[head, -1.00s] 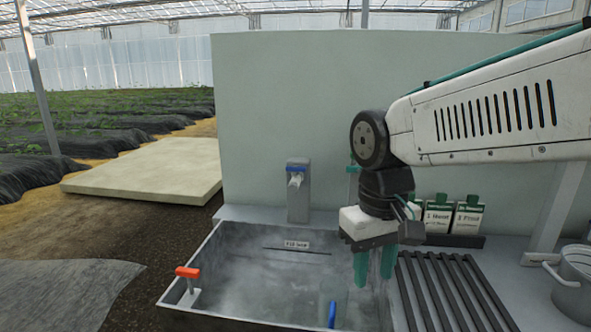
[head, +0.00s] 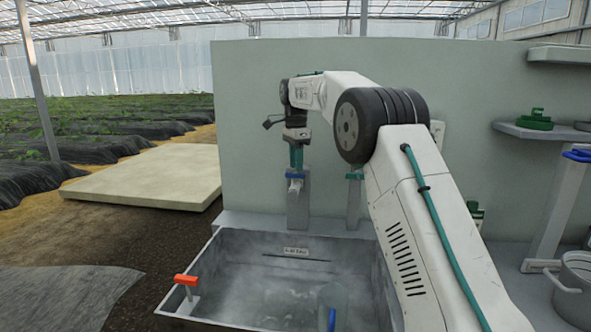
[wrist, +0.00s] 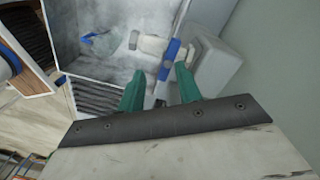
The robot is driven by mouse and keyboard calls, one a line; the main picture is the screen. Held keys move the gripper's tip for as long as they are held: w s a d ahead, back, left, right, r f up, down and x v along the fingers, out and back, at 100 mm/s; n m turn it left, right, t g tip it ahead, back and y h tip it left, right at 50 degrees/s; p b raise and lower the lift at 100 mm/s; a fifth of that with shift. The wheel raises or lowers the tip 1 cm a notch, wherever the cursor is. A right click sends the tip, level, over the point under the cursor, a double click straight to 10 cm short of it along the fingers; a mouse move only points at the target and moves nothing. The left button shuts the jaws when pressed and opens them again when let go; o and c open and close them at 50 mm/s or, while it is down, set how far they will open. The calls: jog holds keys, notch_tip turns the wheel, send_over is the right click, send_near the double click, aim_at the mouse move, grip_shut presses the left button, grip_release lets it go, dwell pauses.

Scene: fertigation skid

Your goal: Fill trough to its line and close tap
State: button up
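The grey trough (head: 228,262) stands below the panel, with a small label (head: 295,250) and a dark line on its back wall. I cannot tell whether it holds water or how high. The grey tap (head: 298,205) with a blue lever (head: 293,175) stands behind its back edge. No stream shows from its spout. My gripper (head: 296,165) points down right over this tap. In the wrist view, my gripper's green fingers (wrist: 160,70) are apart, with the blue lever (wrist: 171,55) just past and between their tips. I cannot tell whether they touch it.
A second tap post (head: 354,200) with a green top stands to the right. A red-handled valve (head: 187,282) sits on the trough's left side. A clear vessel with a blue handle (head: 332,318) is in the trough. A metal pot (head: 575,285) stands at far right; shelves are above it.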

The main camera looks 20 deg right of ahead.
aim_at(295, 174)
jog(key=r+m, duration=0.2)
jog(key=w+r+m, duration=0.1)
jog(key=r+m, duration=0.1)
jog(key=r, duration=0.1)
jog(key=shift+w+t, duration=0.15)
jog(key=shift+t, duration=0.25)
jog(key=shift+s+r+m, duration=0.1)
jog(key=shift+s+m, duration=0.1)
jog(key=shift+m, duration=0.7)
notch_tip(295, 174, down, 8)
grip_shut()
